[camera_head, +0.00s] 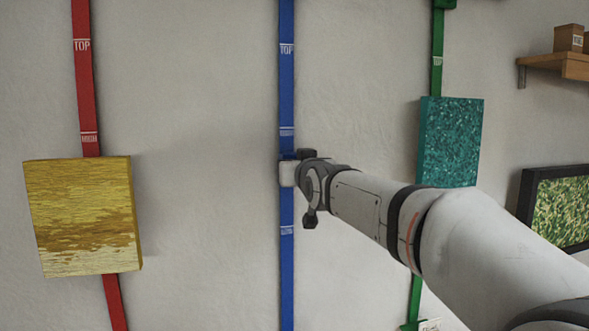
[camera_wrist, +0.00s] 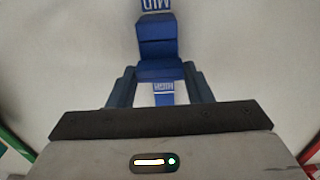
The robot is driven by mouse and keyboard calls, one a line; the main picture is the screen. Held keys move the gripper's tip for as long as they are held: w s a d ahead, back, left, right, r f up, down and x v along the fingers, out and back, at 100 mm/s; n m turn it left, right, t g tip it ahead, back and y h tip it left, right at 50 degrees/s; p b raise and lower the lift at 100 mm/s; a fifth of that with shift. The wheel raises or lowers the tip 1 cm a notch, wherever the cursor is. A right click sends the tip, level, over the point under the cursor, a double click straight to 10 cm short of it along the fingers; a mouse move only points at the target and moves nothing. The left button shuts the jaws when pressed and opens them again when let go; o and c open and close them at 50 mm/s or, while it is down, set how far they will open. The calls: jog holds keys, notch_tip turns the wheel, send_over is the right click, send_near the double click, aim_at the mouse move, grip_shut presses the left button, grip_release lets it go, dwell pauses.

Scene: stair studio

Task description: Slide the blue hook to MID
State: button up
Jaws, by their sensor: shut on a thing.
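The blue hook (camera_wrist: 157,45) is a dark blue block on the blue rail. In the wrist view it sits between my two fingers, near an upside-down MID label (camera_wrist: 156,5). Another label (camera_wrist: 163,88), seemingly HIGH, shows on the opposite side of the hook. The blue rail (camera_head: 287,90) runs vertically down the wall, with TOP above. My gripper (camera_head: 292,170) is shut on the hook, between the upper small label (camera_head: 287,131) and the lower one (camera_head: 287,230). In the head view my gripper mostly hides the hook.
A red rail (camera_head: 82,70) at left carries a yellow picture (camera_head: 80,215). A green rail (camera_head: 437,50) at right has a teal panel (camera_head: 450,140) near my arm. A framed grassy picture (camera_head: 560,210) and a wooden shelf (camera_head: 560,65) are farther right. The wall beside the blue rail is bare.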

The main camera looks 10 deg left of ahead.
jog(key=o, duration=1.1)
jog(key=shift+o, duration=1.3)
jog(key=shift+s, duration=0.1)
jog(key=b+v, duration=0.3)
jog(key=v, duration=0.4)
jog(key=shift+s, duration=0.3)
jog(key=shift+d, duration=0.15)
